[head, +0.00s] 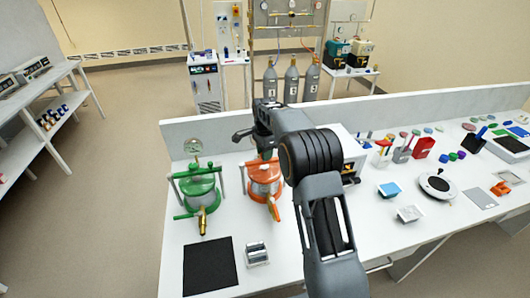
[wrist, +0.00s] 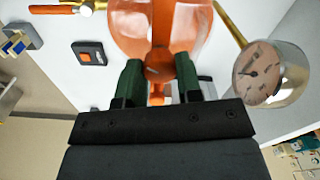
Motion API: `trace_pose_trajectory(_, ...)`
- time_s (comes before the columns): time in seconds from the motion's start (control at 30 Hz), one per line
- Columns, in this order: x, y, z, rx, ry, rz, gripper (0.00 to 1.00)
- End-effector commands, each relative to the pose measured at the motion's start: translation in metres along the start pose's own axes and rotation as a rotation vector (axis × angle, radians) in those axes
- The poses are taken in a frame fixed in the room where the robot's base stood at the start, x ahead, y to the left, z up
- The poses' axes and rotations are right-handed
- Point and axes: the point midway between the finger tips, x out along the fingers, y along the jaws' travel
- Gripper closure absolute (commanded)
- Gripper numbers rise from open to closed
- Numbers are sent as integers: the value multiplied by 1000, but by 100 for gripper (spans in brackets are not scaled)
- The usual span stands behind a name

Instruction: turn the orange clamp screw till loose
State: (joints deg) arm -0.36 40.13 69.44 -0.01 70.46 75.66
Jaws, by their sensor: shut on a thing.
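The orange clamp screw (wrist: 158,73) shows in the wrist view, at the near side of an orange vessel (wrist: 145,25). My gripper (wrist: 158,66) is shut on it, with one green finger on each side. The fingers and the dark gripper body hide part of the screw. In the head view the orange vessel (head: 265,182) stands on the white bench, and my arm hides part of its top. The screw cannot be made out there. How tight it is cannot be told.
A round gauge (wrist: 262,75) is close to the right of my gripper in the wrist view. A green vessel (head: 199,190) stands to the left of the orange one. A black mat (head: 210,267) and a small metal block (head: 257,254) lie in front.

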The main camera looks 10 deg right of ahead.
Motion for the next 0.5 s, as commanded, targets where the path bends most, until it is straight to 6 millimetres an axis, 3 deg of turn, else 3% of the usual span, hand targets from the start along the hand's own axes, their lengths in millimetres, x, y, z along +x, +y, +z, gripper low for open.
trace_pose_trajectory(0.5, -1, 0, 0, -488, 0, -2, 91)
